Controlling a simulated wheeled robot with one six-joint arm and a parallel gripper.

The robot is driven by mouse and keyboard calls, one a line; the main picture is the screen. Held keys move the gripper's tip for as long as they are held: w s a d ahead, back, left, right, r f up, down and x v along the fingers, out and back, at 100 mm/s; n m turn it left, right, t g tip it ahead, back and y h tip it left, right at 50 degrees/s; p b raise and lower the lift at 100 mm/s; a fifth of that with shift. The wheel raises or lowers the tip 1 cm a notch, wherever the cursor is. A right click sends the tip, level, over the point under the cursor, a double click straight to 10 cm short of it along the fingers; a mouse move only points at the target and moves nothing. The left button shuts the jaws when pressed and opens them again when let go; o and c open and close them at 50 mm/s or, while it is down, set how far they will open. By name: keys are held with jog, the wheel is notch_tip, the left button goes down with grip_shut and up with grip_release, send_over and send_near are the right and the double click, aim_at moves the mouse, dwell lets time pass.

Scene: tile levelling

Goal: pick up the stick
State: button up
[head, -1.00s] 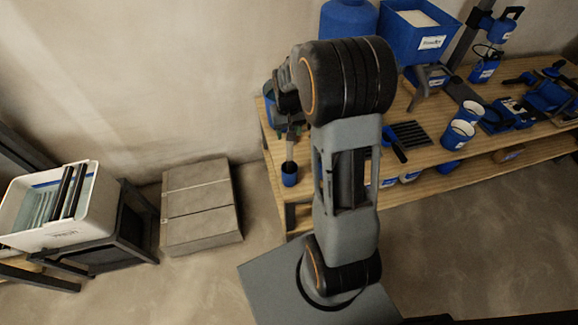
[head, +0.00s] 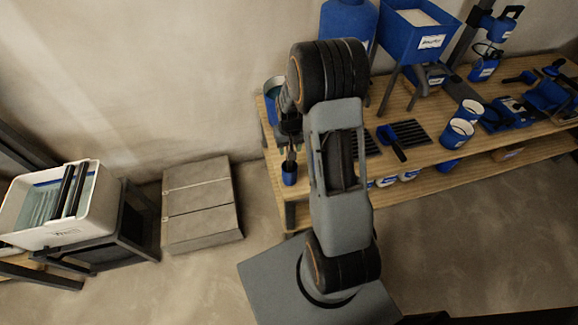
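My gripper (head: 291,146) points down at the left end of the workbench, just above a small blue cup (head: 289,173). The fingers are small, dark and partly hidden by my arm, so I cannot tell whether they are open or shut. Something thin and upright shows between the gripper and the cup's mouth. I cannot tell whether it is the stick or a fingertip. No stick can be made out clearly elsewhere.
The wooden workbench (head: 430,160) carries a blue bucket (head: 272,92), a hopper (head: 418,38), a black-handled blue scoop (head: 400,135) and white-rimmed cups (head: 457,133). A white bin (head: 28,235) and grey slabs (head: 200,205) stand left. Floor between slabs and bench is clear.

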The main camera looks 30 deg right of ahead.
jog(key=shift+c, duration=0.5)
grip_shut()
jog(key=shift+r, duration=0.1)
